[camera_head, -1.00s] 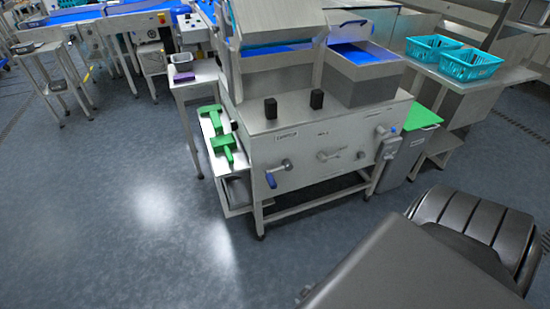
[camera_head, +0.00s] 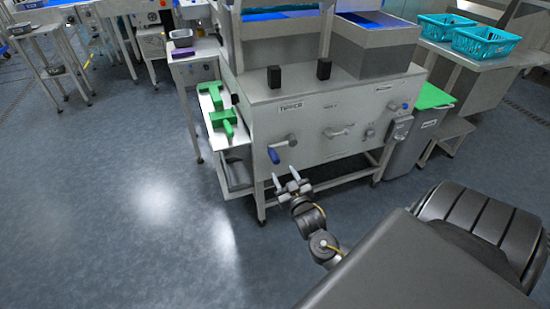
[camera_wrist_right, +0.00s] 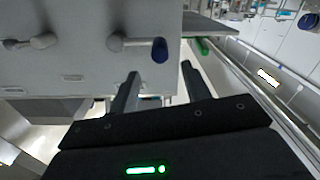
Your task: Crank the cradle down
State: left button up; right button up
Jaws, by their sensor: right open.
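A crank with a blue handle (camera_head: 273,155) sits on the front panel of the steel machine (camera_head: 335,150), at its left. The handle hangs down from the left end of the crank arm. In the right wrist view the blue handle (camera_wrist_right: 160,50) is just beyond the fingertips, roughly in line with the gap between them. My right gripper (camera_head: 284,174) is open and empty, just below the handle in the head view, and appears apart from it. It also shows in the right wrist view (camera_wrist_right: 160,69). My left gripper is out of view. I cannot tell which part is the cradle.
Another crank lever (camera_head: 338,132) is at the panel's middle. Green tools (camera_head: 222,118) lie on a shelf at the machine's left. A grey bin with a green lid (camera_head: 433,97) stands at its right. The floor in front is clear.

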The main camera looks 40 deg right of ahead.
aim_at(277, 163)
jog(key=b+x, duration=0.1)
jog(key=x, duration=0.7)
jog(key=shift+w+d+f, duration=0.1)
jog(key=shift+w, duration=0.1)
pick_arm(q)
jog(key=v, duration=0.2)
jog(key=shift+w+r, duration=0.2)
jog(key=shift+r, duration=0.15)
pick_arm(e)
jog(key=shift+w+d, duration=0.15)
jog(key=shift+w, duration=0.25)
grip_shut()
